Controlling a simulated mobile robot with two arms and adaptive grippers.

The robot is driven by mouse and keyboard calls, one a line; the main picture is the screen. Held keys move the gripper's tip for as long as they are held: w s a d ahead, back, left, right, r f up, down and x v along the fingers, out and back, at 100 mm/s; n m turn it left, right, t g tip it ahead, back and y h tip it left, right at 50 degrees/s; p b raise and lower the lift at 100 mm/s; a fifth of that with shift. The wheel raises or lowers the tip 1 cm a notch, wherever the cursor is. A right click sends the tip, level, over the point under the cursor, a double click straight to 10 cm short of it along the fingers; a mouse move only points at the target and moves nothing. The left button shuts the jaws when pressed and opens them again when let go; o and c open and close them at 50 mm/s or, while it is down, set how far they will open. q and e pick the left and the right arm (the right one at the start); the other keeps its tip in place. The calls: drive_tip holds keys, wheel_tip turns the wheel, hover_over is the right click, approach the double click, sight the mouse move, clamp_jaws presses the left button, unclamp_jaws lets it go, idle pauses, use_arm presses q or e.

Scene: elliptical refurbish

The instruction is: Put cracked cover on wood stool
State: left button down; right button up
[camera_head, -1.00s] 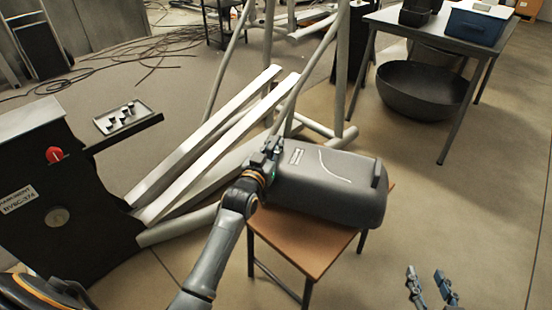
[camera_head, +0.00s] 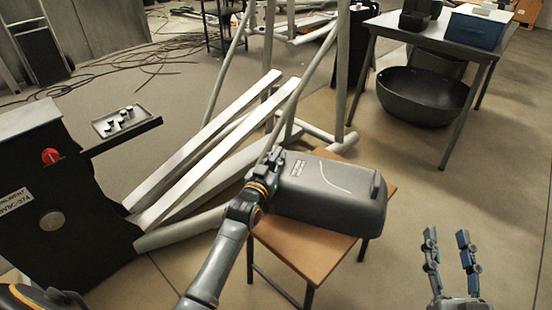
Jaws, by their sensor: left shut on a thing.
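The cracked cover (camera_head: 330,192) is a dark grey rounded box-like shell with a pale curved line and a small label on top. It is over the wood stool (camera_head: 305,251), which has a brown wooden top and dark metal legs. The cover appears to rest on the top, though its underside is hidden. My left gripper (camera_head: 272,172) is at the cover's left end, shut on it. My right gripper (camera_head: 450,244) is at the lower right, open and empty, apart from the stool.
Pale beams and tubes (camera_head: 215,140) lie and stand behind the stool. A black machine (camera_head: 60,215) with a red knob is at the left. A table (camera_head: 440,50) holds a blue bin (camera_head: 478,28), with a black bowl (camera_head: 423,97) beneath. Floor at the right is clear.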

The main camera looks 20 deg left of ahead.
sight(271, 166)
use_arm(q)
drive_tip(key=shift+r, duration=0.1)
drive_tip(key=c, duration=1.3)
unclamp_jaws()
drive_tip(key=shift+c, duration=0.2)
drive_tip(key=shift+s, duration=0.3)
drive_tip(key=s+p, duration=0.2)
drive_tip(key=s, duration=0.3)
drive_tip(key=shift+d, duration=0.1)
drive_tip(key=s+d+m+g+h, duration=0.1)
drive_tip(key=s+d+g, duration=0.2)
drive_tip(key=s, duration=0.8)
drive_tip(key=s+d+m+g+h+p, duration=0.1)
drive_tip(key=s+d+m+g+h, duration=0.1)
drive_tip(key=s+d, duration=0.5)
drive_tip(key=s+g, duration=0.1)
drive_tip(key=s, duration=0.3)
drive_tip(key=shift+s, duration=0.25)
use_arm(e)
drive_tip(key=s+d+f+g+h, duration=0.1)
drive_tip(key=s+f+g, duration=0.1)
drive_tip(key=f+g, duration=0.2)
drive_tip(key=s+d+f+g+h, duration=0.1)
drive_tip(key=f+g, duration=0.3)
drive_tip(key=f, duration=0.5)
drive_tip(key=shift+s+d+f+g+h, duration=0.3)
drive_tip(key=shift+s+d+h, duration=0.1)
drive_tip(key=shift+d, duration=0.1)
